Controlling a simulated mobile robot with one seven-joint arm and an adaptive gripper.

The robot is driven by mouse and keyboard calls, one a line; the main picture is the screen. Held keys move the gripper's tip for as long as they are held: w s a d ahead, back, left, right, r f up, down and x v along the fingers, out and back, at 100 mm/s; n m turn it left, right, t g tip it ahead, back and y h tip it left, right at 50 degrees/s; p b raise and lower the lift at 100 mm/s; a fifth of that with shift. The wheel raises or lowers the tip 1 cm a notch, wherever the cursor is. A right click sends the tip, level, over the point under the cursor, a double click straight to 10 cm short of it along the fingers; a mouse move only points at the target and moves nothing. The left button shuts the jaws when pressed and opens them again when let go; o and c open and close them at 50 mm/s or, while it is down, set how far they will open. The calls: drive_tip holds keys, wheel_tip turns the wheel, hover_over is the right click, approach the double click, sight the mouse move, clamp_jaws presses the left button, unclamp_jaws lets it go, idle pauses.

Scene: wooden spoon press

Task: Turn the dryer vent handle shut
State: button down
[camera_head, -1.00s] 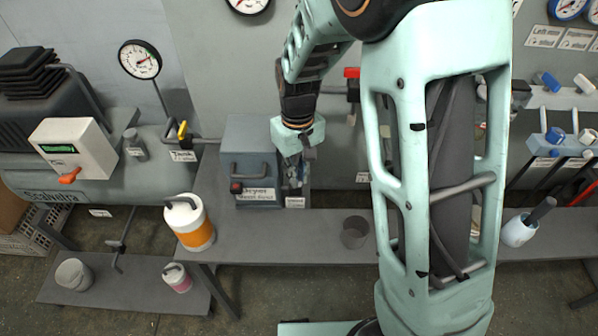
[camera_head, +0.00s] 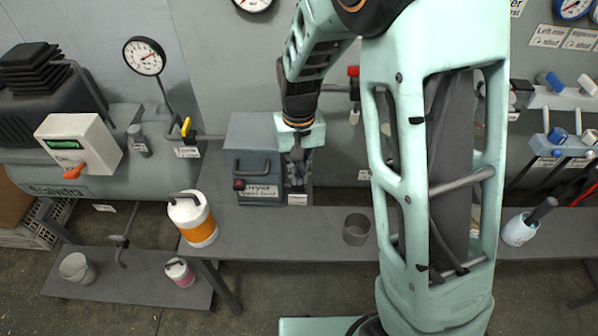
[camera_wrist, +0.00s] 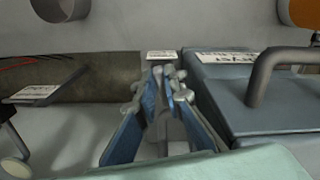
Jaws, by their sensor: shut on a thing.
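The dryer (camera_head: 252,138) is a blue-grey box with a front bar and a label, on the bench left of my arm. In the wrist view, the dryer (camera_wrist: 225,85) fills the right side, with its grey front bar (camera_wrist: 268,75). My gripper (camera_head: 297,180) points down beside the dryer's right side. In the wrist view, my gripper's fingers (camera_wrist: 165,85) are closed around a narrow grey piece, which appears to be the vent handle (camera_wrist: 172,132). The fingers hide most of it, so its exact angle cannot be told.
A white-and-orange jug (camera_head: 197,220) stands at the bench's left end. A yellow-handled valve (camera_head: 186,127) is on the wall pipe at left. The bench front between jug and cup is clear.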

sight(299, 176)
drive_tip(key=c, duration=2)
unclamp_jaws()
wheel_tip(299, 176, up, 12)
drive_tip(key=shift+r, duration=0.1)
